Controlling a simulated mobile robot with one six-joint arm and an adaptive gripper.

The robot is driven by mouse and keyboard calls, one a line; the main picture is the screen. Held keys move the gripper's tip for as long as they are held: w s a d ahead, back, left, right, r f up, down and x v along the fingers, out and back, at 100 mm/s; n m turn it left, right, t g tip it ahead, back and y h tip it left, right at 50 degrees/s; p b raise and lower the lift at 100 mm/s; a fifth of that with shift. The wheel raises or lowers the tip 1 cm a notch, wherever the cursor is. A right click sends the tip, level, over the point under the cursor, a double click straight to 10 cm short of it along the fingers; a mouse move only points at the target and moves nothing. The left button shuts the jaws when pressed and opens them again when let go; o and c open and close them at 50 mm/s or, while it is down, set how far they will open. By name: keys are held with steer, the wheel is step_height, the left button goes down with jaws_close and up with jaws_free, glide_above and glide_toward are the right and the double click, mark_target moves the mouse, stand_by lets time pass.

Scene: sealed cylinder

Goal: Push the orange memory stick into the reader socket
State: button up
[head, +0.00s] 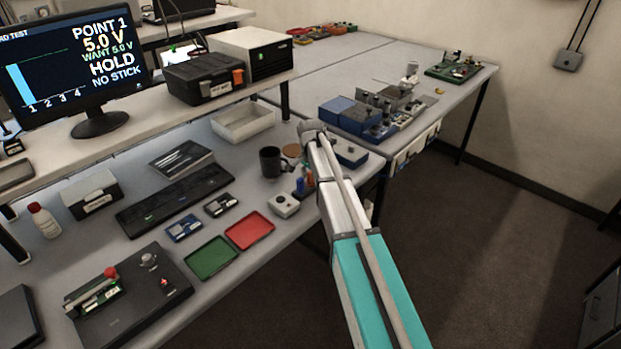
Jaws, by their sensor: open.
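A small orange upright piece (310,178), likely the orange memory stick, stands beside a blue one (300,186) on the bench, close against the left side of my arm. The reader socket cannot be made out for certain. A small light grey box (285,204) with a dark round spot on top sits just left of and in front of the sticks. The monitor (60,75) reads "POINT 1", "5.0 V", "HOLD" and "NO STICK". My arm reaches from the lower right up over the bench edge; my gripper does not show.
A black mug (272,162) stands behind the sticks. A red tray (249,230) and green tray (211,258) lie in front. A black test fixture (135,300) with a circuit board is at lower left. Blue equipment (365,120) crowds the right-hand table. A shelf overhangs the bench's back.

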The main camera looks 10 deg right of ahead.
stand_by(0.3)
jaws_close()
steer(key=shift+r, duration=0.2)
stand_by(0.4)
steer(key=shift+r+p, duration=0.35)
steer(key=shift+p, duration=0.25)
steer(key=shift+r+p, duration=0.55)
steer(key=shift+r, duration=0.05)
steer(key=shift+r+p, duration=1.75)
steer(key=shift+r, duration=0.1)
steer(key=s+a, duration=0.2)
steer(key=a, duration=0.1)
steer(key=s+a+r+p, duration=0.1)
steer(key=s+a, duration=0.1)
steer(key=a, duration=0.2)
steer(key=s+a+p, duration=0.1)
steer(key=s+a, duration=0.1)
steer(key=a, duration=0.2)
steer(key=shift+s+a+r, duration=0.1)
steer(key=shift+s+r, duration=0.2)
steer(key=shift+r, duration=0.05)
